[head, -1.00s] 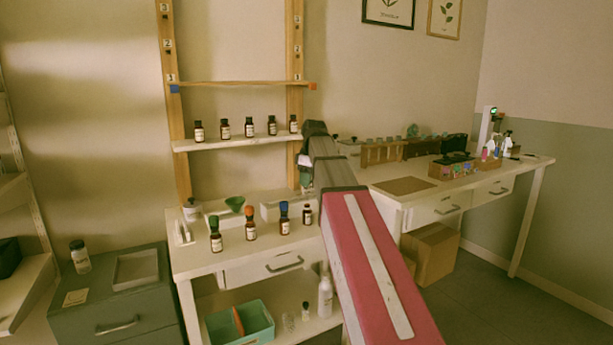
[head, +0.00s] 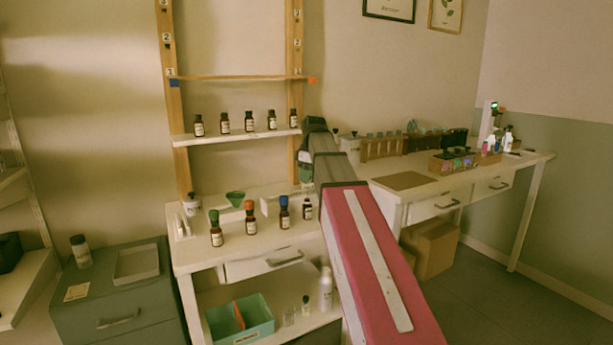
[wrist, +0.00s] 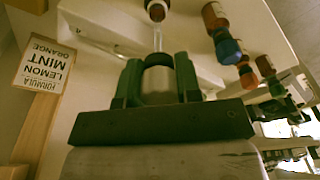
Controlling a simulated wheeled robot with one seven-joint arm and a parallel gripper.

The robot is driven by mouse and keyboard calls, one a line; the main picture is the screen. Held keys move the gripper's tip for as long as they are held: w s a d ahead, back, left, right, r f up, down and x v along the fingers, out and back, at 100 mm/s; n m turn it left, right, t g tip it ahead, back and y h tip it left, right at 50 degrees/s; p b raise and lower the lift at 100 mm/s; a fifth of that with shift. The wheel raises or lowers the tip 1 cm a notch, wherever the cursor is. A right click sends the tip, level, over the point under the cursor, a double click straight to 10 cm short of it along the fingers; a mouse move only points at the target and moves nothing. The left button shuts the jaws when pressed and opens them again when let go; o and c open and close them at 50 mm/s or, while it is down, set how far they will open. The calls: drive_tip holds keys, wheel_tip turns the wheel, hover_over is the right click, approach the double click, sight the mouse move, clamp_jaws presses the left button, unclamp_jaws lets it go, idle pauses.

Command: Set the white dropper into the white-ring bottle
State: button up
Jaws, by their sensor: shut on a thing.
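My gripper (wrist: 158,82) is shut on the white dropper (wrist: 157,86), holding its pale cap between two green fingers. The dropper's clear glass tube (wrist: 157,40) points away from the fingers toward a brown bottle (wrist: 156,10) with a pale ring at its neck. The tube's end is close to or at that bottle's mouth; I cannot tell whether it is inside. In the head view, the dark bottle without a dropper (head: 307,210) stands at the right of the front row, just below my gripper. My arm hides most of the gripper and dropper there.
Bottles with green (head: 216,229), orange (head: 250,219) and blue (head: 284,213) droppers stand left of the dark bottle. Several bottles line the shelf (head: 235,137) above. A green funnel (head: 235,198) sits behind the row. A formula card (wrist: 45,64) shows in the wrist view.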

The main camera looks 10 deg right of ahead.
drive_tip(key=shift+f, duration=0.35)
drive_tip(key=shift+f, duration=1.95)
drive_tip(key=shift+f, duration=0.4)
drive_tip(key=shift+f, duration=0.9)
drive_tip(key=shift+f, duration=0.1)
drive_tip(key=o, duration=0.7)
drive_tip(key=shift+c, duration=0.2)
